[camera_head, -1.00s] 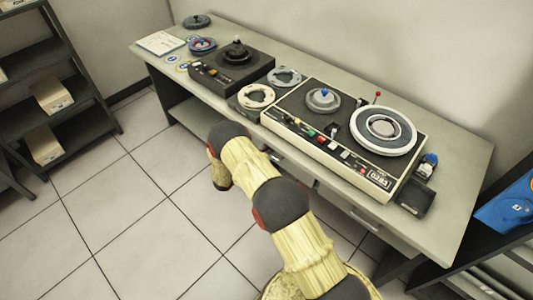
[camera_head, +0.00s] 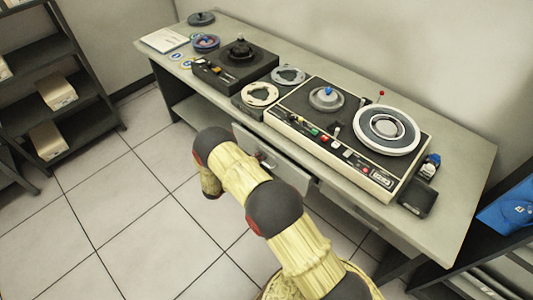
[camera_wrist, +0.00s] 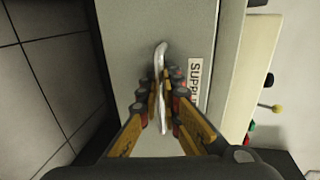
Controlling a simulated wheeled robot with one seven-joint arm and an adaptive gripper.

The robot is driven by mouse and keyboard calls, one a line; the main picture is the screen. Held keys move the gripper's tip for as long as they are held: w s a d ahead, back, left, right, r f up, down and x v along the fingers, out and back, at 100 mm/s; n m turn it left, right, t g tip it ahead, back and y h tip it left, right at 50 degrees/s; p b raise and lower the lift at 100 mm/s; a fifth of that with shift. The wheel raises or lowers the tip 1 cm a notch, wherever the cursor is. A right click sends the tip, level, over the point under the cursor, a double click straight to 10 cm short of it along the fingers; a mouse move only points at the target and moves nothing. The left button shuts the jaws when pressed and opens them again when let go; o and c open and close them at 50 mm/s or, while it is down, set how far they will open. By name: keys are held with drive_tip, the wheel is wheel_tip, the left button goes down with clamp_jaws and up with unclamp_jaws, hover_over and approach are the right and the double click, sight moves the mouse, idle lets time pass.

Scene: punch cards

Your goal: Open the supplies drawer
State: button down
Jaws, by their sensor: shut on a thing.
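The supplies drawer is a grey metal drawer under the desk top, and its front (camera_head: 295,174) stands out a little from the desk. In the wrist view its grey front (camera_wrist: 125,40) fills the middle, with a white label (camera_wrist: 194,83) whose visible letters begin "SUPP". A slim metal handle (camera_wrist: 161,53) runs across the front beside the label. My gripper (camera_wrist: 160,92) is shut on this handle, one finger on each side. In the head view my arm hides most of the gripper.
The desk top (camera_head: 455,190) holds a large tape machine (camera_head: 290,112), a smaller dark machine (camera_head: 222,78) and loose reels. A dark shelf with boxes (camera_head: 55,95) stands at the left. Open tiled floor (camera_head: 130,200) lies in front of the desk.

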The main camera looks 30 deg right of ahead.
drive_tip(key=f+v, duration=0.2)
drive_tip(key=v, duration=0.9)
drive_tip(key=a+f+v, duration=0.1)
drive_tip(key=f+v, duration=0.1)
drive_tip(key=v, duration=0.9)
drive_tip(key=shift+s+a+f+b, duration=0.15)
drive_tip(key=shift+a+f+b, duration=0.05)
drive_tip(key=shift+f+b, duration=0.2)
drive_tip(key=c, duration=2.3)
unclamp_jaws()
drive_tip(key=v, duration=1.2)
